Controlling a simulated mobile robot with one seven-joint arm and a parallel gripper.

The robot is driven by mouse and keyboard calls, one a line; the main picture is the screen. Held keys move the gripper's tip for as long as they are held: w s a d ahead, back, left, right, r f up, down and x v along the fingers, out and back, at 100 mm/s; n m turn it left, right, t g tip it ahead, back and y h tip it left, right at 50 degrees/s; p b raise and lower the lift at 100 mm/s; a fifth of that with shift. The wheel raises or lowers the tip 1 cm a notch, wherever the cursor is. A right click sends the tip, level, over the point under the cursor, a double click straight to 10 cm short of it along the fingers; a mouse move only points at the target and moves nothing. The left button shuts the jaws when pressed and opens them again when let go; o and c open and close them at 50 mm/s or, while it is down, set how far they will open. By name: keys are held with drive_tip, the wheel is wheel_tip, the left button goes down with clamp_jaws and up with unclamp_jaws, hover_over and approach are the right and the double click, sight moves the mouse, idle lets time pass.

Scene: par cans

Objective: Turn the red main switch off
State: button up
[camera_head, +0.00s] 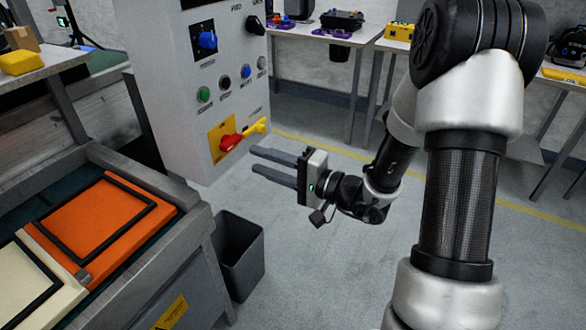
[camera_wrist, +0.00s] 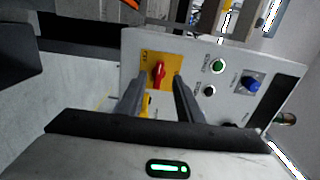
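The red main switch (camera_head: 230,142) is a red rotary handle on a yellow plate (camera_head: 216,151), low on the front of the grey control cabinet (camera_head: 172,80). A yellow part (camera_head: 256,127) sticks out just right of the red handle. My gripper (camera_head: 255,162) is open and empty, its two fingers pointing left toward the cabinet, a little below and right of the switch. In the wrist view the red handle (camera_wrist: 158,72) shows beyond the fingers (camera_wrist: 158,98), nearer the left finger, apart from both. The yellow part is partly hidden behind the left finger there.
Green (camera_head: 204,94), black and blue buttons and a blue selector (camera_head: 207,40) sit above the switch. A machine bed with an orange panel (camera_head: 95,222) is at left. A dark bin (camera_head: 238,255) stands below the cabinet. The floor at right is mostly clear.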

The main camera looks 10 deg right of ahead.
drive_tip(key=v, duration=0.8)
drive_tip(key=shift+p, duration=0.3)
drive_tip(key=shift+s, duration=0.1)
